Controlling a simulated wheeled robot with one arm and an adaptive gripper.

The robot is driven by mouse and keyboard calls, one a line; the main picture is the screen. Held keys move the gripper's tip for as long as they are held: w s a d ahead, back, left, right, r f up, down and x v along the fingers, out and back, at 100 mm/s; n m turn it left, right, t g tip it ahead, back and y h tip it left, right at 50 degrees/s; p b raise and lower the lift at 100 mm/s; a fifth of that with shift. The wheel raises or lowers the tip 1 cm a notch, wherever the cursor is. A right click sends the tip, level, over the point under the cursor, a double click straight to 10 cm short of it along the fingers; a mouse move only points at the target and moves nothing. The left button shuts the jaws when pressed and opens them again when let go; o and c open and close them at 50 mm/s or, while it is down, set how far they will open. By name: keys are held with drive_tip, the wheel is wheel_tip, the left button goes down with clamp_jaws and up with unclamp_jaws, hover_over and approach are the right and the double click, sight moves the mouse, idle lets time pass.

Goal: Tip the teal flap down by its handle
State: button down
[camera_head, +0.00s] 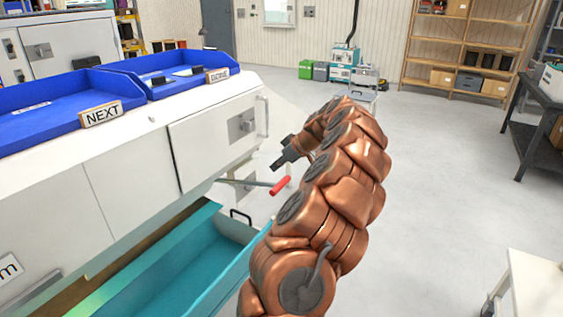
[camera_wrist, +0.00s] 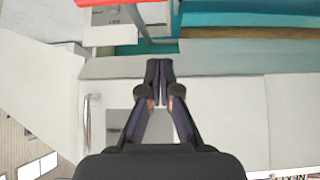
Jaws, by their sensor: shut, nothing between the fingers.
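The teal flap (camera_head: 180,270) shows at the lower left of the head view, below the white cabinet front, as a teal panel standing out in a tray-like shape. A dark loop handle (camera_head: 241,216) is at its far end. Teal surfaces also show at the top of the wrist view (camera_wrist: 240,20). My gripper (camera_head: 275,167) is in front of the cabinet, above and to the right of the dark handle and apart from it. In the wrist view my gripper (camera_wrist: 159,68) has its fingertips together, with nothing between them. My arm hides part of the flap's right side.
A red-gripped lever (camera_head: 281,185) sticks out just below my gripper; its red part also shows in the wrist view (camera_wrist: 115,5). A white cabinet door (camera_head: 215,135) with a bar handle is beside my gripper. Blue trays (camera_head: 70,110) stand on top.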

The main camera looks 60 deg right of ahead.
sight(273, 183)
drive_tip(key=f, duration=0.2)
drive_tip(key=w+f+p, duration=0.1)
drive_tip(key=f, duration=0.1)
drive_tip(key=w+f, duration=0.1)
drive_tip(key=f, duration=0.1)
drive_tip(key=shift+w+p, duration=0.1)
drive_tip(key=shift+p, duration=0.3)
drive_tip(key=shift+s+f, duration=0.35)
drive_tip(key=shift+f, duration=0.35)
